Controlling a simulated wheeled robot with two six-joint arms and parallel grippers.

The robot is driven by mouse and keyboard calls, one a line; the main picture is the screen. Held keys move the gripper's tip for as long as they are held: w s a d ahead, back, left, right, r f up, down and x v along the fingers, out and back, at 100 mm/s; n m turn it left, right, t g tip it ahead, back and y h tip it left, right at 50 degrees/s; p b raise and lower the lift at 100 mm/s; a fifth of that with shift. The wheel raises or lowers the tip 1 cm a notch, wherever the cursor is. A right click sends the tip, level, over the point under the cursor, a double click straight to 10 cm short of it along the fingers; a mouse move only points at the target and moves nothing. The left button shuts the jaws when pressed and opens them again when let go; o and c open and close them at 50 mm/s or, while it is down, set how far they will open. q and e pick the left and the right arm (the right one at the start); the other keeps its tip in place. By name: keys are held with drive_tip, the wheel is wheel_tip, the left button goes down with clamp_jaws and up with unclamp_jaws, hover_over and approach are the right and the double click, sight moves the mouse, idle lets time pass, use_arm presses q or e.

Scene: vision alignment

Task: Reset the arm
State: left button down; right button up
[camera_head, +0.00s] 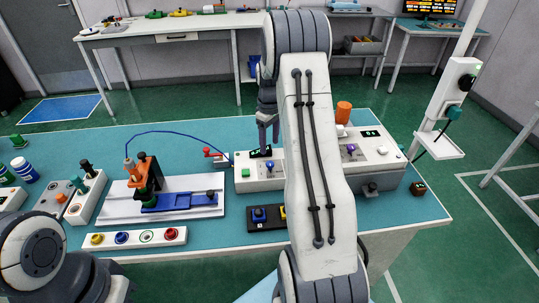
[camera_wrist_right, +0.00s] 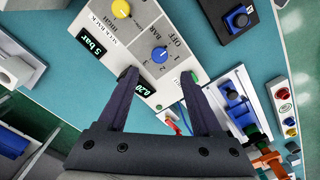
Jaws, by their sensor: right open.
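My right arm stands upright through the middle of the head view. Its gripper (camera_head: 267,143) points down over the white control box (camera_head: 268,181), partly hidden by the arm. In the right wrist view, the gripper (camera_wrist_right: 159,77) has its two dark fingers spread apart with nothing held between them. Beyond the fingertips is the control box with a yellow knob (camera_wrist_right: 121,9), a blue knob (camera_wrist_right: 159,54) and lit displays (camera_wrist_right: 90,43). Whether the fingers touch the box is unclear. My left arm shows only as a rounded joint at the bottom left; its gripper is out of view.
A blue fixture (camera_head: 180,202) with an orange and black clamp (camera_head: 146,178) sits on a white plate, left of the box. A button strip (camera_head: 134,237) lies in front. A white post (camera_head: 447,85) stands at the right. Green floor is open behind the table.

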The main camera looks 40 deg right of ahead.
wheel_tip(320, 180, up, 2)
drive_tip(key=shift+r, duration=0.2)
idle(0.4)
drive_tip(key=s+a+r+n, duration=0.1)
drive_tip(key=s+a+r, duration=0.1)
drive_tip(key=a, duration=0.8)
drive_tip(key=s+a+r+n, duration=0.1)
drive_tip(key=s+a+r, duration=0.2)
drive_tip(key=a, duration=0.6)
drive_tip(key=s+a+r+n, duration=0.1)
drive_tip(key=s+a+r, duration=0.1)
drive_tip(key=a, duration=0.8)
drive_tip(key=s+a, duration=0.4)
drive_tip(key=s, duration=0.6)
drive_tip(key=s+a+n+y, duration=0.1)
drive_tip(key=s+a, duration=0.4)
drive_tip(key=s, duration=0.6)
drive_tip(key=shift+f+n, duration=0.25)
drive_tip(key=shift+n, duration=0.05)
